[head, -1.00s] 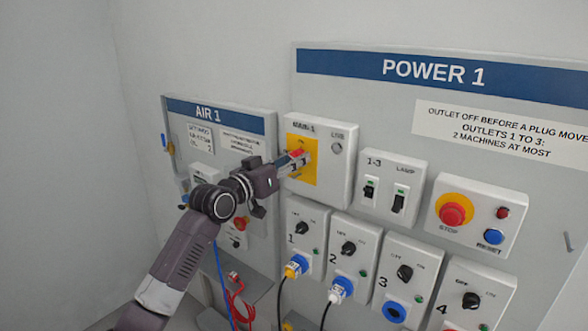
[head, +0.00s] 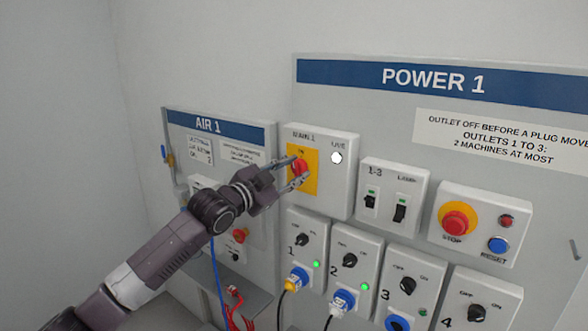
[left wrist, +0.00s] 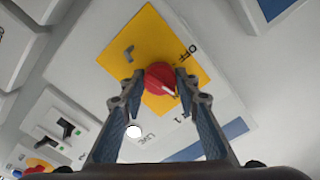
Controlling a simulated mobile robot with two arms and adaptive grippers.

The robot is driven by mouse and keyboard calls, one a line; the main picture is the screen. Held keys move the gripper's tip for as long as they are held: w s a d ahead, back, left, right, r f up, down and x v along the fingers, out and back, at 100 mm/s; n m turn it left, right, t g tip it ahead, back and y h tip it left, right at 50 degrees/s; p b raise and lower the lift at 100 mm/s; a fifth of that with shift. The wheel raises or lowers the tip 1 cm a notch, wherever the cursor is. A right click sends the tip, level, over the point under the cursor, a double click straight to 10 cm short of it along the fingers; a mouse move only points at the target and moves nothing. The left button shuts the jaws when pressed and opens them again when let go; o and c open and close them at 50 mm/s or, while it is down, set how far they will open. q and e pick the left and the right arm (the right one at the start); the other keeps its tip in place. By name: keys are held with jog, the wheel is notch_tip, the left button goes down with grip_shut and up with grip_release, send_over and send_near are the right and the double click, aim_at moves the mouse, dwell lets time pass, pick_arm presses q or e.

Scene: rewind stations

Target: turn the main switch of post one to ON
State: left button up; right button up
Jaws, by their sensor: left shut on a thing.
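The main switch is a red rotary knob (head: 300,167) on a yellow plate (head: 310,188), on the box marked MAIN 1 below the POWER 1 sign. My left gripper (head: 295,170) is shut on this knob. In the left wrist view, the fingers (left wrist: 160,82) stand on either side of the red knob (left wrist: 159,76). A white mark shows on the knob's lower right there, and OFF is printed on the plate beside it. The live lamp (head: 337,158) on the box glows white. My right gripper is not in view.
Lamp switches (head: 399,213) and a box with a red stop button (head: 455,221) are to the right. Below are several outlets with black knobs; green lamps at outlets 1 (head: 316,265) and 2 (head: 363,272) glow. The AIR 1 panel (head: 258,150) is at the left.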

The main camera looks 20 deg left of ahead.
pick_arm(q)
jog(key=shift+m+p, duration=0.4)
jog(key=shift+m, duration=0.8)
jog(key=o, duration=1.2)
jog(key=shift+c, duration=0.2)
jog(key=shift+s+a+f, duration=0.1)
jog(key=shift+s+a, duration=0.05)
jog(key=shift+s, duration=0.2)
jog(key=v, duration=1.1)
jog(key=shift+s, duration=0.15)
